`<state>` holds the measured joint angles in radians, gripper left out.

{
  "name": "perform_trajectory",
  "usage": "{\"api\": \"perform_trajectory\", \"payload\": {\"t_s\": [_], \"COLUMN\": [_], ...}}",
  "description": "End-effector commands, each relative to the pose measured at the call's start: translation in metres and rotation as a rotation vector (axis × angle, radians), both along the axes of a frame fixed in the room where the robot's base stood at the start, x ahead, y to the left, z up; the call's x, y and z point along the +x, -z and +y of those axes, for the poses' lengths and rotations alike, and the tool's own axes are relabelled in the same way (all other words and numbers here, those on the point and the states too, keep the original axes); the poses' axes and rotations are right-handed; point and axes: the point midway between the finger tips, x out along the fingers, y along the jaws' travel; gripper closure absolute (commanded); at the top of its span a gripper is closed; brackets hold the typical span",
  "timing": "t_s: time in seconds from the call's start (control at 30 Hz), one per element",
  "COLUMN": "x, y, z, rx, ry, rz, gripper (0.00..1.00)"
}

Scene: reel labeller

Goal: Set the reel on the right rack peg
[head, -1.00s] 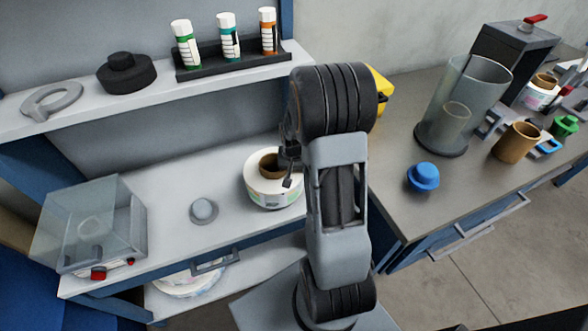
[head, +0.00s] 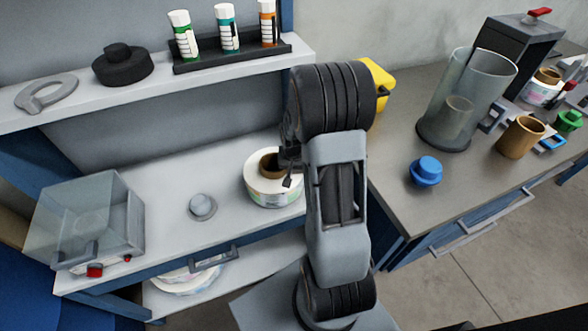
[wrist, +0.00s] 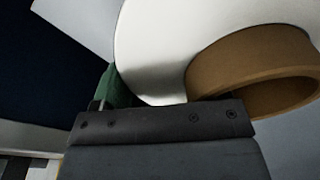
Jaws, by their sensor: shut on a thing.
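The reel (head: 265,194) is a white roll with a brown core, with printed labels on its side. It appears over the light grey bench, just left of my arm in the head view. My gripper (head: 290,168) is shut on the reel at its right side, partly hidden behind my arm. In the wrist view the reel's white face (wrist: 160,45) and brown core (wrist: 250,60) are close beyond the dark gripper edge. I cannot tell whether the reel touches the bench. A short grey round peg (head: 202,205) stands on the bench left of the reel.
A clear box (head: 85,220) with a red part stands at the bench's left. The shelf above holds a black knobbed disc (head: 122,65) and a bottle tray (head: 230,53). On the right counter are a clear cylinder (head: 470,95), a blue knob (head: 425,171) and a brown cup (head: 519,137).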

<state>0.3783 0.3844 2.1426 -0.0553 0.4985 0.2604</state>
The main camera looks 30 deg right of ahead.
Motion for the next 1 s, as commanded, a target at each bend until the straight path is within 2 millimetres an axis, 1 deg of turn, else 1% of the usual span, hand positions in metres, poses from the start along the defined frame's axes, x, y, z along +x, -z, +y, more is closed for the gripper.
{"api": "perform_trajectory", "payload": {"t_s": [0.03, 0.3, 0.33, 0.53, 0.63, 0.77, 1.0], "x": [0.001, 0.001, 0.0, -0.001, -0.001, -0.001, -0.006], "y": [-0.002, -0.001, -0.001, 0.001, -0.003, -0.02, -0.07], "z": [0.0, 0.0, 0.0, 0.0, 0.0, 0.001, 0.004], "rx": [-0.001, 0.0, 0.0, 0.001, 0.0, -0.001, -0.002], "ry": [0.001, 0.001, 0.001, -0.001, 0.0, 0.0, 0.0], "rz": [-0.005, -0.002, -0.002, 0.004, 0.002, -0.002, -0.006], "gripper": [0.31, 0.05, 0.03, 0.03, 0.03, 0.03, 0.03]}}
